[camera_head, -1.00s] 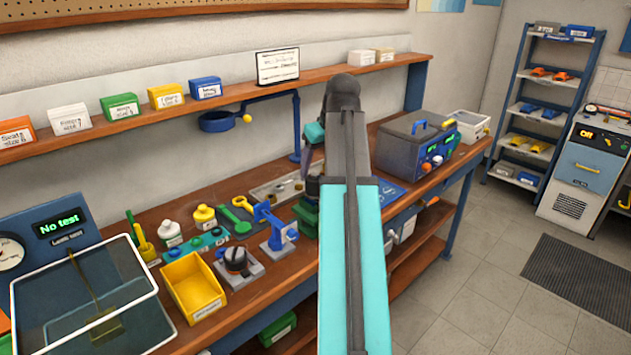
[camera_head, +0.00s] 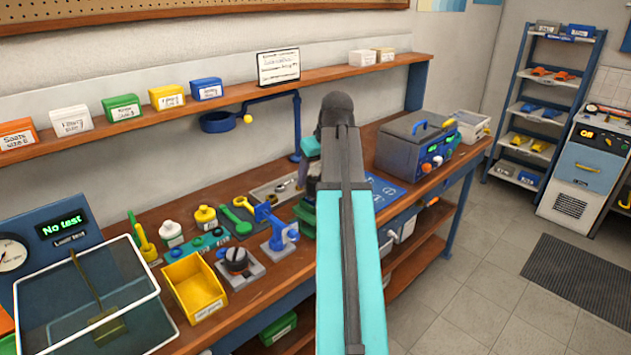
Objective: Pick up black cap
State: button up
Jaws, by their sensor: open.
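My arm reaches up the middle of the picture and bends down over the bench. The end of my gripper (camera_head: 302,174) shows small and dark below the teal wrist, partly hidden by the arm. It is open, near a flat metal tray (camera_head: 262,192), well to the right of and behind the cap. I see nothing held in it.
A yellow bin (camera_head: 190,284) and a blue clamp stand (camera_head: 277,232) flank the cap. Bottles, including a yellow-capped one (camera_head: 205,217), stand behind it. A clear-lidded test box (camera_head: 88,300) is at left. A grey machine (camera_head: 415,150) stands right of my arm.

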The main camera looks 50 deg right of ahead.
aim_at(315, 174)
jog(key=shift+x, duration=1.05)
jog(key=c, duration=1.2)
jog(key=shift+r+b, duration=0.55)
jog(key=shift+r, duration=4.45)
